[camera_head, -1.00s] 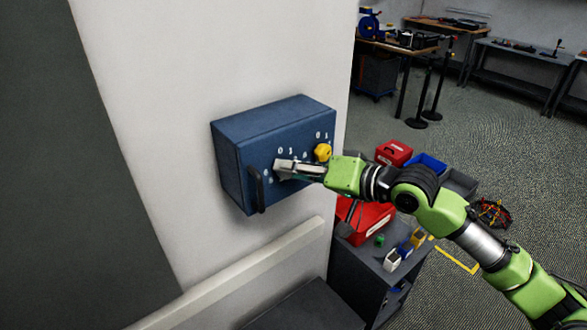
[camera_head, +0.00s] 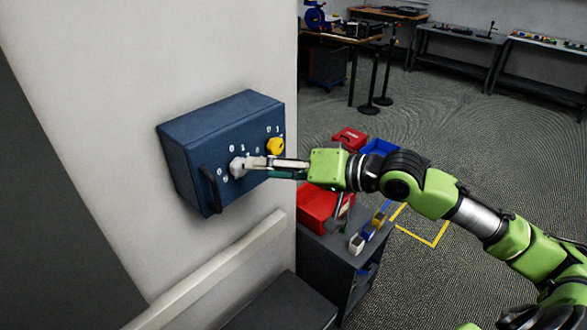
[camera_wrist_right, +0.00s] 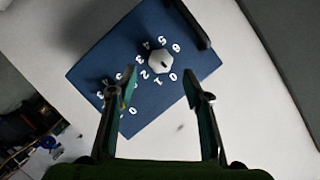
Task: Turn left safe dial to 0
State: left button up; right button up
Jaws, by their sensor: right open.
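A blue safe (camera_head: 205,140) is fixed to the white wall. Its left dial (camera_head: 238,167) is a pale hexagonal knob ringed by white digits; the right dial (camera_head: 275,146) is yellow. My right gripper (camera_head: 254,165) is in front of the left dial. In the right wrist view, the open, empty right gripper (camera_wrist_right: 160,86) has its fingers apart, with the left dial (camera_wrist_right: 160,62) just beyond the gap. A dark mark on the dial lies on the side near 0 and 1; I cannot tell which it points at. My left gripper is not in view.
The safe has a dark handle (camera_head: 210,190) at its left edge. A pale rail (camera_head: 220,265) runs along the wall below. A dark cabinet (camera_head: 340,245) carries a red bin (camera_head: 318,205) and small items.

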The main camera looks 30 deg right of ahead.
jog(key=shift+v, duration=3)
